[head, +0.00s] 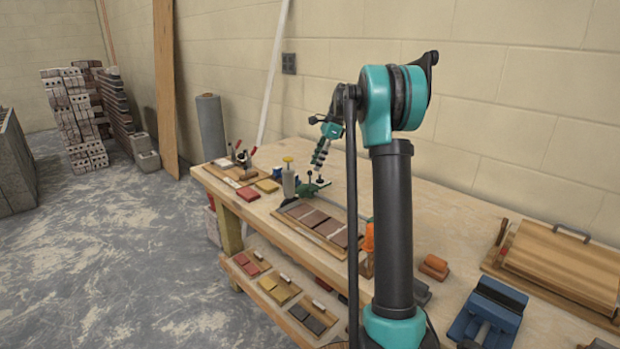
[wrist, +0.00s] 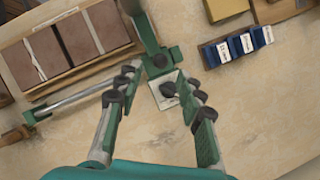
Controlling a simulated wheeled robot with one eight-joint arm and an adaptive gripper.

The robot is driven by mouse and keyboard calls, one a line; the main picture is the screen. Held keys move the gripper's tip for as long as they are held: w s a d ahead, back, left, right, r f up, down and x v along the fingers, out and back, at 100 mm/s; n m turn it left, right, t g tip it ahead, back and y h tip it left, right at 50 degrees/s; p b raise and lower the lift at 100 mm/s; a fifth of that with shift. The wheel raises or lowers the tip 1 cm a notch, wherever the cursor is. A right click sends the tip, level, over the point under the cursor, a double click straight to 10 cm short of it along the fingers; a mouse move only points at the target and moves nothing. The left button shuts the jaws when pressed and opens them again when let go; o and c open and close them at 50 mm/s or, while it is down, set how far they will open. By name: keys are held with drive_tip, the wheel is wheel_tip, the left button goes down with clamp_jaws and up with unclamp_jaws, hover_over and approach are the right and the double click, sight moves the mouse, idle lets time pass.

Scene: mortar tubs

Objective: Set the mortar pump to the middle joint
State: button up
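A green device with a black ball knob, which I take for the mortar pump (head: 309,189), stands on the bench behind a tray of brown bricks (head: 345,253). In the wrist view its black knob (wrist: 168,90) sits over a small pale plate, and a grey tube (wrist: 75,103) runs left along the tray's near edge to a green end piece. My gripper (head: 318,160) hangs over the device from above. In the wrist view my gripper (wrist: 161,80) is open, with one finger on each side of the knob. I cannot tell whether either finger touches it.
Three blue blocks with white labels (wrist: 238,46) lie right of the device in the wrist view. A yellow-topped cylinder (head: 288,180) stands close to the device. A blue vise-like tool (head: 487,315) and a wooden box (head: 560,265) occupy the right.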

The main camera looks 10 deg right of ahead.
sight(310, 175)
drive_tip(key=x, duration=0.7)
drive_tip(key=shift+c, duration=0.5)
clamp_jaws()
